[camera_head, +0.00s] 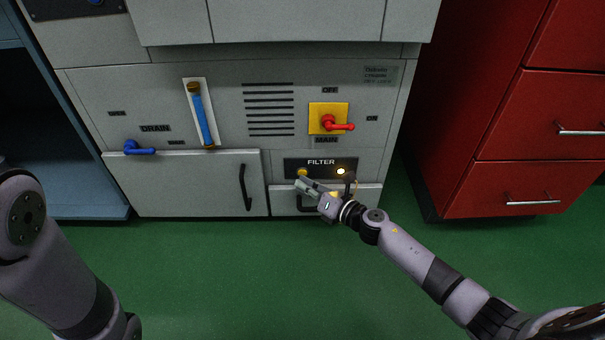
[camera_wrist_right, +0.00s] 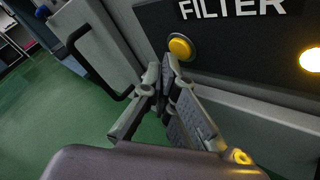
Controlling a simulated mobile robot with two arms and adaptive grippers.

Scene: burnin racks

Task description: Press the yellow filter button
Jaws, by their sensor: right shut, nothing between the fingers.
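The yellow filter button (camera_head: 303,173) sits at the left end of the black FILTER panel (camera_head: 320,164) on the grey cabinet. In the right wrist view the button (camera_wrist_right: 180,48) is round, with a pale ring around it, just beyond my fingertips. My right gripper (camera_head: 300,184) is shut and empty, its tips just below the button in the head view. It also shows in the right wrist view (camera_wrist_right: 167,68). I cannot tell whether the tips touch the button. My left arm shows at the left edge, but its gripper is out of view.
A lit lamp (camera_head: 341,171) is on the panel's right side. A red rotary handle (camera_head: 335,124) on a yellow plate is above. A blue drain handle (camera_head: 139,148) is at left. Black door handles (camera_head: 245,187) protrude. A red drawer cabinet (camera_head: 510,120) stands right; green floor (camera_head: 230,270) is open.

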